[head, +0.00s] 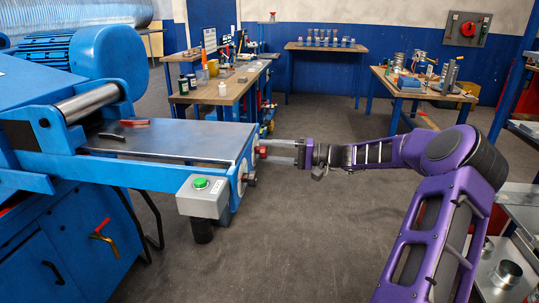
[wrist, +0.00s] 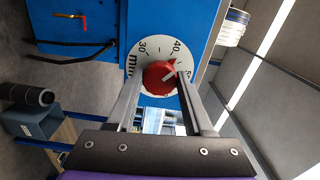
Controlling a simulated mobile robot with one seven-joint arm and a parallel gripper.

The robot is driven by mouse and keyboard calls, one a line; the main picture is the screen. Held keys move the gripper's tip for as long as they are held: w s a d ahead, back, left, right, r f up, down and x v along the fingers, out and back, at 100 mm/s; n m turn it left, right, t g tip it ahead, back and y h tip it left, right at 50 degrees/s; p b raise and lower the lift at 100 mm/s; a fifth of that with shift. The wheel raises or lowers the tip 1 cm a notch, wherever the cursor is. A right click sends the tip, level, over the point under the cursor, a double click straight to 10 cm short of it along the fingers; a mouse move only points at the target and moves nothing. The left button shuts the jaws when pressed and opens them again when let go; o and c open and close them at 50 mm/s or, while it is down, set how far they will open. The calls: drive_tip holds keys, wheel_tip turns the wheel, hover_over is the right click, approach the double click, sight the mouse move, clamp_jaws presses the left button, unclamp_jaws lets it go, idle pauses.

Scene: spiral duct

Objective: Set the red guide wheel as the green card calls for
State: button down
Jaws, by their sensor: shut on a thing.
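The red guide wheel (wrist: 158,76) sits at the middle of a white dial (wrist: 160,50) on a blue panel in the wrist view. The dial shows 30, 40 and a partly hidden number starting with 5. My gripper (wrist: 161,82) is shut on the wheel, one finger on each side. In the head view the wheel (head: 263,152) shows at the right end of the blue machine, with my gripper (head: 279,152) reaching it from the right. I cannot make out a green card.
A grey box with a green button (head: 201,184) hangs on the machine just below and left of my gripper. The metal machine bed (head: 180,141) carries a red-handled tool. Cluttered workbenches (head: 222,90) stand behind; the floor around my gripper is clear.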

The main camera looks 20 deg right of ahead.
drive_tip(key=shift+n, duration=1.1)
drive_tip(key=shift+c, duration=1.5)
unclamp_jaws()
drive_tip(key=p+v, duration=0.1)
drive_tip(key=v, duration=1.6)
drive_tip(key=shift+d, duration=0.2)
drive_tip(key=shift+r, duration=0.1)
